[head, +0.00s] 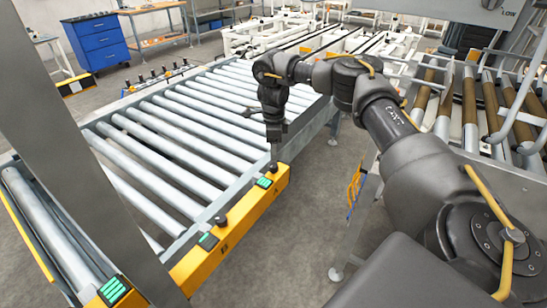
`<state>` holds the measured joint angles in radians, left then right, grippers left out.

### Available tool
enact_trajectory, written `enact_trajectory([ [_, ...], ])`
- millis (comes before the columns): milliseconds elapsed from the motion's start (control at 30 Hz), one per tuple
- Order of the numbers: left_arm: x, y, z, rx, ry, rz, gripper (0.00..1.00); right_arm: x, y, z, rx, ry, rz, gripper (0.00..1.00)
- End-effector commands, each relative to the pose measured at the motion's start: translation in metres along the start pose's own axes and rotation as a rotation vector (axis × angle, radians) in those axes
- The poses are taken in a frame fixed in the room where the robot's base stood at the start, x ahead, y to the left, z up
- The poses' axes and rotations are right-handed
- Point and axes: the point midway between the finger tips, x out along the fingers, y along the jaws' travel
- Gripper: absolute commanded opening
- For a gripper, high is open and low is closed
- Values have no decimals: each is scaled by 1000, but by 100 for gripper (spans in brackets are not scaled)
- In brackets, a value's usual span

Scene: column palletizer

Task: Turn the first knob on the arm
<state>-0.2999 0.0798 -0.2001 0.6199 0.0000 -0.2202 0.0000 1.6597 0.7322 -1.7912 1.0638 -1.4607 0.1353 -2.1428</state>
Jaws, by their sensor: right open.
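A yellow control arm (222,248) runs along the front end of the roller conveyor, with green-lit panels on its top. A black knob (220,220) stands on it near the middle, clear of any gripper. My right gripper (274,150) points straight down over the arm's far right end and is open. A dark knob there, just below its fingertips, is mostly hidden, and I cannot tell whether the fingers touch it or stand around it. My left gripper is not in view.
The roller conveyor (190,125) fills the middle left. More rollers with brown bands (468,105) stand at the right. A row of small knobs (155,77) lies along the conveyor's far side. A blue drawer cabinet (95,42) stands at the back left. Grey floor (300,220) is clear right of the arm.

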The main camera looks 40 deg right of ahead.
Motion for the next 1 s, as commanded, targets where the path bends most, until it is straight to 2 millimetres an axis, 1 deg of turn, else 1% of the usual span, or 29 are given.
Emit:
enact_trajectory([
  [33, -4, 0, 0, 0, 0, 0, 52, -13, -1, 0, 0, 0, -3, 52],
  [100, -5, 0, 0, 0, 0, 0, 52, -22, 0, 0, 1, 0, -2, 52],
  [200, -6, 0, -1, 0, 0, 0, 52, -31, 0, 0, 0, 0, -1, 52],
  [300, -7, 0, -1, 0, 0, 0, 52, -36, 0, 0, 1, 1, 0, 52],
  [900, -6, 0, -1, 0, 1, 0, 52, -37, 0, 0, 1, 1, 0, 52],
  [1000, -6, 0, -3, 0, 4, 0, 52, -37, 0, 0, 2, 1, 1, 52],
])
